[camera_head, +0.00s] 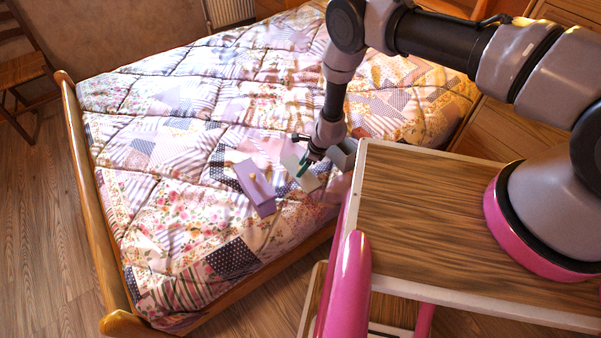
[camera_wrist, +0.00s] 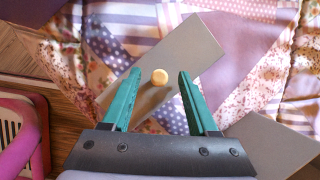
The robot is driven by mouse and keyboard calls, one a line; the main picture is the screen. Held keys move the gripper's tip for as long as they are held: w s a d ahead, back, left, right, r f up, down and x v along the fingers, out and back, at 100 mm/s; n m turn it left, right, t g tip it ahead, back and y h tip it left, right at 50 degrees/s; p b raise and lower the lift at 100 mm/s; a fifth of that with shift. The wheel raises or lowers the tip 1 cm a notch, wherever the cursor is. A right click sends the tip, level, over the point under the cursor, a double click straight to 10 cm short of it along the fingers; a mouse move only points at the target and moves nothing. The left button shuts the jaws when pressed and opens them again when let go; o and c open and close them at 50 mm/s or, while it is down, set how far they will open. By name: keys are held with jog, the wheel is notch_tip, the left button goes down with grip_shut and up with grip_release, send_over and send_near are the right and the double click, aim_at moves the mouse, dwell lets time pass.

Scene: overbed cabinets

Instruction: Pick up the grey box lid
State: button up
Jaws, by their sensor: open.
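The grey box lid (camera_head: 309,181) lies on the bed near its front edge, partly hidden by my gripper in the head view. In the wrist view the lid (camera_wrist: 187,48) is a flat grey slab set at a slant, with a round pale-yellow knob (camera_wrist: 159,77). My gripper (camera_head: 303,168) is over the lid, pointing down. Its two teal fingers are apart, and the knob shows between the fingertips (camera_wrist: 159,73) in the wrist view. I see no contact with the knob; the height gap is hard to judge.
A purple box or lid with a yellowish knob (camera_head: 262,194) lies left of the grey lid. A grey box-like object (camera_head: 342,157) is to the right, beside a wood-topped surface (camera_head: 450,215). The quilted bed (camera_head: 190,150) is otherwise clear. A wooden rail edges it.

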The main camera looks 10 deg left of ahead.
grip_shut()
